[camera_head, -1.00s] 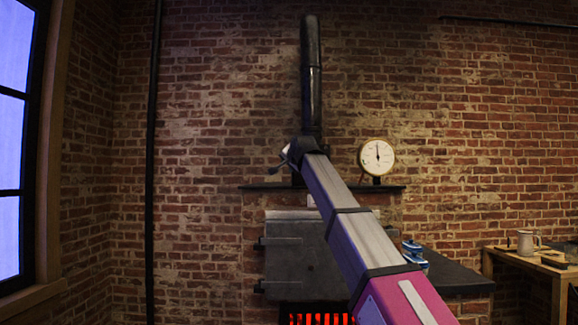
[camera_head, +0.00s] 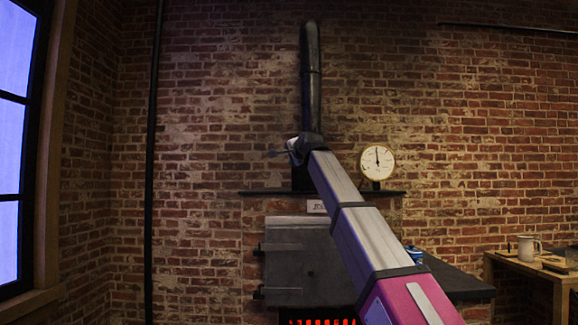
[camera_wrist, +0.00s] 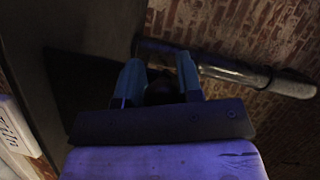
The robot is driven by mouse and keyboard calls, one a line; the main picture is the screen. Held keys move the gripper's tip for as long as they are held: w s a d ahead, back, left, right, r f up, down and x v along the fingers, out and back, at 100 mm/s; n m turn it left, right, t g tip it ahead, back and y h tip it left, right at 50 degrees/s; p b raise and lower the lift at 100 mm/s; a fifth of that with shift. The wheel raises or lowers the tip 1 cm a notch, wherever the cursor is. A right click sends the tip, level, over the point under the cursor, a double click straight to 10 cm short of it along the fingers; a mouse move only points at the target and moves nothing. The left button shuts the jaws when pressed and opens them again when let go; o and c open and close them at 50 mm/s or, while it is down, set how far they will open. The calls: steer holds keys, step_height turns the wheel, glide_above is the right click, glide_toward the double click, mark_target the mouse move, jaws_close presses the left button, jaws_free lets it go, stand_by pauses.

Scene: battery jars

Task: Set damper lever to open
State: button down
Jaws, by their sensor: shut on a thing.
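The dark stovepipe (camera_head: 312,75) rises from the stove against the brick wall; it also shows in the wrist view (camera_wrist: 290,84). The damper lever (camera_head: 270,154) pokes out to the left at the pipe's lower part, roughly level. My gripper (camera_head: 292,148) is at the lever beside the pipe, mostly hidden behind my arm in the head view. In the wrist view its two fingers (camera_wrist: 160,82) are on either side of a dark piece, which I take to be the lever. The pivot and the exact grip are too dark to see.
A mantel shelf (camera_head: 255,193) runs below the pipe, with a round white gauge (camera_head: 377,161) on its right. The stove (camera_head: 290,262) glows below. A wooden bench (camera_head: 540,265) with a mug (camera_head: 528,245) stands right.

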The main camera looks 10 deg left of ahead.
steer(key=w+d+r+m+t+y, duration=0.1)
steer(key=d+r+m+t, duration=0.3)
steer(key=d+r+m, duration=0.4)
steer(key=shift+w+d+m, duration=0.75)
steer(key=shift+d+m, duration=0.45)
steer(key=shift+m, duration=1)
steer(key=shift+d+f, duration=0.1)
steer(key=c, duration=0.8)
jaws_free()
steer(key=shift+d, duration=0.1)
steer(key=v, duration=1)
steer(key=shift+s+d+f, duration=0.15)
steer(key=shift+s+f, duration=0.1)
steer(key=shift+f, duration=0.05)
